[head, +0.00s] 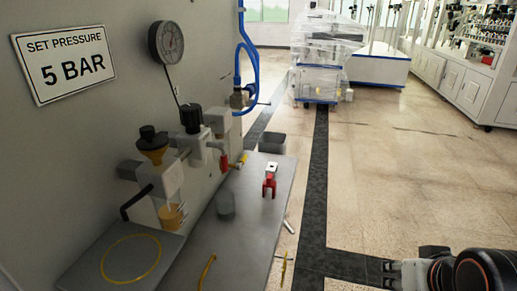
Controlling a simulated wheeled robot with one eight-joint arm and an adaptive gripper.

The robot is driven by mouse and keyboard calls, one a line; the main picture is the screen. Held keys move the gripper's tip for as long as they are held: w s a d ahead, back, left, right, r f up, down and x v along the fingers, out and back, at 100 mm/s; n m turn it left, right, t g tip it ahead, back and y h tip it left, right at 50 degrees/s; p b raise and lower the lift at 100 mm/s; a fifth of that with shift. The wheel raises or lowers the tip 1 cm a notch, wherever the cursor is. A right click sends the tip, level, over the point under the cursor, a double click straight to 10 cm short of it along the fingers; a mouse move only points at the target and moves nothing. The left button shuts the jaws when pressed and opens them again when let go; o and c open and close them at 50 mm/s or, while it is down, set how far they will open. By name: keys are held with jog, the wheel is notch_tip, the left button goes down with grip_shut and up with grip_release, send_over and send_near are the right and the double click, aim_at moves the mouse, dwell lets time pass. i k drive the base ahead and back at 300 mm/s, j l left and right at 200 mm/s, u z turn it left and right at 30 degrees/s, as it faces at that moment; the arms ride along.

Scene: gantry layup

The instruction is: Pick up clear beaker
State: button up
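A small grey, see-through cup (225,204), which looks like the clear beaker, stands upright on the grey metal shelf (247,232), left of a red clamp-like part. It is small in view, so I cannot tell if it holds anything. My gripper (388,274) is at the bottom right edge of the head view, well to the right of the shelf and apart from the beaker. Its two fingertips appear apart, with nothing seen between them.
A red part (269,184) and a grey open box (272,144) are near the shelf's far end. Air-line fittings (170,190) and a pressure gauge (166,42) project from the wall panel at left. A yellow ring (131,259) lies nearest. The floor at right is open.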

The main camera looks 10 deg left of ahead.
aim_at(225, 199)
jog(key=i+l+u, duration=0.25)
jog(key=u, duration=0.2)
jog(key=i+l+u, duration=0.2)
jog(key=l+u, duration=0.2)
jog(key=k+u, duration=0.1)
jog(key=u, duration=0.15)
